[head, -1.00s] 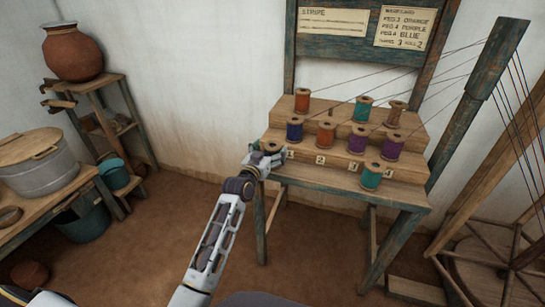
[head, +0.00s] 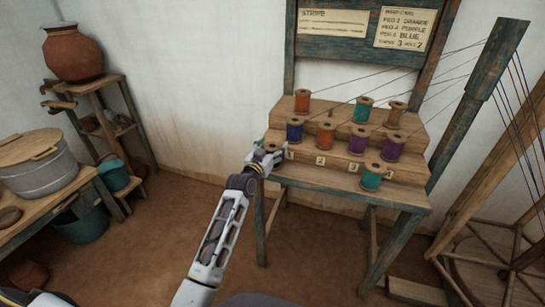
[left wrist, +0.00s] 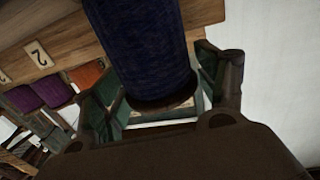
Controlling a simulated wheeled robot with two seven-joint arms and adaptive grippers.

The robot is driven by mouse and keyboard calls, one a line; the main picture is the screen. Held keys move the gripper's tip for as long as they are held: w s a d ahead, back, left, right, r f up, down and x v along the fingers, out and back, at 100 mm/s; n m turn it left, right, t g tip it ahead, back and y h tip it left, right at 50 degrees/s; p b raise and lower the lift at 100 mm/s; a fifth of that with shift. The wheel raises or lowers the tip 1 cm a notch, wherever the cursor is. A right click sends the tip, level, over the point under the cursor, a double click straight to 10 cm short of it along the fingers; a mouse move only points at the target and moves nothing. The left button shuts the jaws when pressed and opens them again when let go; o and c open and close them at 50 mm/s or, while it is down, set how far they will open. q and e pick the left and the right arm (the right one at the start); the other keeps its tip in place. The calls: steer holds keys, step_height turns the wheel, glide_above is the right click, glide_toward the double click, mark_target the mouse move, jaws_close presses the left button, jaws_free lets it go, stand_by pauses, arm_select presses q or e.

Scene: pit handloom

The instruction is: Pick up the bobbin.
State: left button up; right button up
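My left gripper (head: 268,150) is at the left end of the bobbin rack, at the lowest tier. Its fingers stand apart, one on each side of a bobbin. My right gripper is not in view.
Threads run right to a post (head: 470,120). Open floor (head: 150,235) lies left of the rack.

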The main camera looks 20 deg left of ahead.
arm_select(q)
steer(key=c, duration=0.6)
steer(key=shift+r, duration=0.2)
steer(key=shift+c, duration=0.2)
steer(key=shift+r, duration=0.55)
step_height(320, 180, up, 9)
steer(key=p, duration=0.2)
steer(key=shift+f, duration=0.2)
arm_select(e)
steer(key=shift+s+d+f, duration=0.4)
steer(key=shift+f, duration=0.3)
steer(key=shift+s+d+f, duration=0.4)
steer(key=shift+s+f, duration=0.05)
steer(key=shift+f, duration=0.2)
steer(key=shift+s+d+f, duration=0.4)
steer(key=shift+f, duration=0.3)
